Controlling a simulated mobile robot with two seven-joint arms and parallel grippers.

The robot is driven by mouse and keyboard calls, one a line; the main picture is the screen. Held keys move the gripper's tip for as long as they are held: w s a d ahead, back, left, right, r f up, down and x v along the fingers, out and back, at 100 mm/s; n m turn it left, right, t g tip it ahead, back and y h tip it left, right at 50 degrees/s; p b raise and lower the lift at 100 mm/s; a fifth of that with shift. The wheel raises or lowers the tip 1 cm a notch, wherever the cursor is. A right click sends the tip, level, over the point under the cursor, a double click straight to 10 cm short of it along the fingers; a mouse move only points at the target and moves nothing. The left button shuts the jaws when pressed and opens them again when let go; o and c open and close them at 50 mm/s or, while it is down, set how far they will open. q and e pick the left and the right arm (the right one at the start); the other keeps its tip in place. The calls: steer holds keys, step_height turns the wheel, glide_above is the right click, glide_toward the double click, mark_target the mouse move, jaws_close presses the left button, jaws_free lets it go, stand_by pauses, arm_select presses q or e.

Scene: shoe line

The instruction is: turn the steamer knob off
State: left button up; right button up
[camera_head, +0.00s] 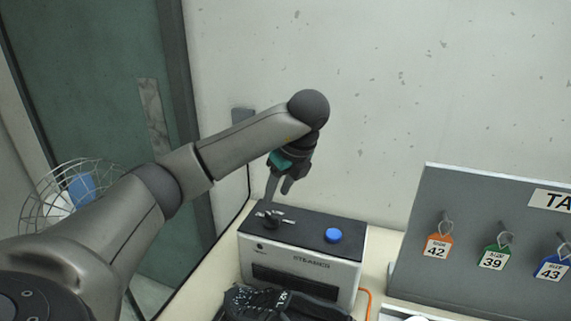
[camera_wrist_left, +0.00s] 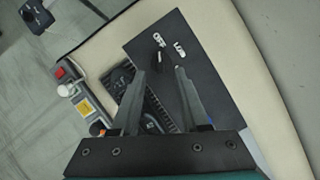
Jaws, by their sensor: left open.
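The steamer (camera_head: 311,268) is a white box with a dark top and a STEAMER label on its front. Its black knob (camera_head: 272,221) sits at the top's left end, beside small white labels. In the left wrist view the knob (camera_wrist_left: 160,63) stands near an OFF label (camera_wrist_left: 160,40) and a second label (camera_wrist_left: 180,48); its exact pointing is unclear. My left gripper (camera_head: 277,190) is open and points down just above the knob. In the wrist view the knob shows just beyond the gap between its fingertips (camera_wrist_left: 160,74). My right gripper is out of view.
A blue button (camera_head: 333,235) is on the steamer's top right. A grey tag board (camera_head: 470,215) stands at right, with an orange cable (camera_head: 366,300) between.

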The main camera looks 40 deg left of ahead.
arm_select(q)
steer(key=p+v, duration=0.3)
steer(key=v, duration=0.4)
steer(key=shift+r, duration=0.25)
steer(key=shift+s+f, duration=0.1)
steer(key=shift+s, duration=0.05)
